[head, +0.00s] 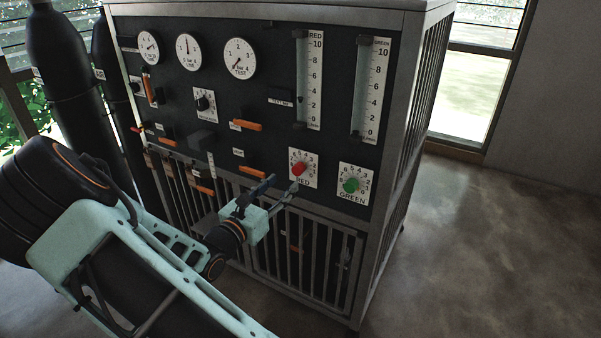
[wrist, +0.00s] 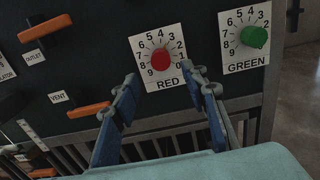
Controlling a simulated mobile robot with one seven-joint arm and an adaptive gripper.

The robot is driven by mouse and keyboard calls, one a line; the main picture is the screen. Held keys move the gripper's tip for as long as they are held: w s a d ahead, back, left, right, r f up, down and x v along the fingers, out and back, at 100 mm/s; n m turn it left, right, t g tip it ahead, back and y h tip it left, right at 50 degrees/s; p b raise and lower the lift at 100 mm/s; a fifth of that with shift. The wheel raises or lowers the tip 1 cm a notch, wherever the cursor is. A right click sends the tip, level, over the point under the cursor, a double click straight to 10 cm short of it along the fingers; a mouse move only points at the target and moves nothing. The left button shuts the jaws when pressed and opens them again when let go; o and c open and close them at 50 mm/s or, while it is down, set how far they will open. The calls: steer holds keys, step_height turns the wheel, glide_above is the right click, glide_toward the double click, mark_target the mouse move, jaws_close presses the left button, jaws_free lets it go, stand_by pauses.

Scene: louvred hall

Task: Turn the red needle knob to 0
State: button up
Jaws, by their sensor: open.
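The red needle knob (head: 298,169) sits on a white numbered dial plate labelled RED on the black panel. In the wrist view the red knob (wrist: 160,59) shows above and between my fingertips, with dial numbers around it. Its pointer is too small to read. My gripper (head: 283,188) is open and empty, just in front of and below the red dial in the head view. In the wrist view its two blue fingers (wrist: 160,80) stand apart, with the tips close to the lower edge of the plate. No contact with the knob shows.
The green knob (head: 350,185) is right of the red one. The red flow tube (head: 302,80) and green flow tube (head: 368,90) stand above. Orange valve levers, such as the VENT lever (wrist: 88,110), lie to the left. A barred grille (head: 300,250) is below. The floor at right is clear.

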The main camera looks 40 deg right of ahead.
mark_target(296, 172)
steer(key=b+x, duration=0.3)
steer(key=x, duration=0.4)
steer(key=shift+d+f, duration=0.15)
steer(key=shift+d, duration=0.1)
steer(key=shift+p, duration=0.35)
steer(key=shift+w+d, duration=0.1)
steer(key=shift+d, duration=0.15)
jaws_close()
